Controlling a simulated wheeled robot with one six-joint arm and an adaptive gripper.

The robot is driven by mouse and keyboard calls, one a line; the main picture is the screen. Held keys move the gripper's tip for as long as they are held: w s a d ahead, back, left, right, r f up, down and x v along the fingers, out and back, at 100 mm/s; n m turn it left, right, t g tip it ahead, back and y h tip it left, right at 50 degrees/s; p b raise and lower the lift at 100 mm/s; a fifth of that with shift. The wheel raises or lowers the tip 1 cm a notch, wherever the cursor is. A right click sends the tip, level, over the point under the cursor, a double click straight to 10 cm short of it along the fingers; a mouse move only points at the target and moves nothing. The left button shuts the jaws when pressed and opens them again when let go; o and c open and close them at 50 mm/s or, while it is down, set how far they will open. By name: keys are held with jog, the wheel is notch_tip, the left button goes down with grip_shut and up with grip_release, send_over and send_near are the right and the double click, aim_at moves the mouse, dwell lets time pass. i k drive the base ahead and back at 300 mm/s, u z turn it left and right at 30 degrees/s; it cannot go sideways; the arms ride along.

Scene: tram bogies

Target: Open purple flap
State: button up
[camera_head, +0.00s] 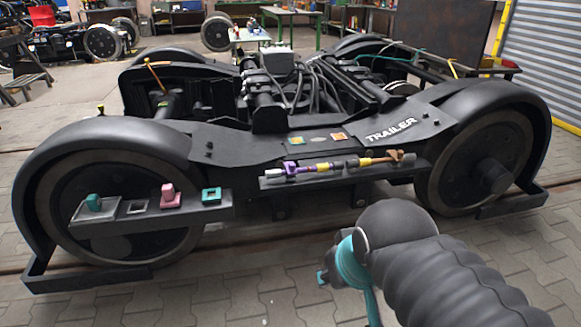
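A small purple part (290,168), which looks like the flap, sits near the left end of a row of small fittings on a dark ledge (336,176) of the bogie. It lies just right of a whitish piece. It is too small to tell whether it is open or shut. I cannot make out any gripper fingers. The arm is below and right of the purple part, apart from it in the picture.
Yellow (364,162) and brown (396,157) fittings share the ledge. A lower left ledge holds a teal knob (94,203), a pink block (168,194) and a teal square frame (212,195). The paved floor in front is clear at lower left.

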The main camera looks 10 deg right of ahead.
aim_at(291, 164)
jog(key=z, duration=0.25)
jog(key=i, duration=1.05)
jog(key=u, duration=0.25)
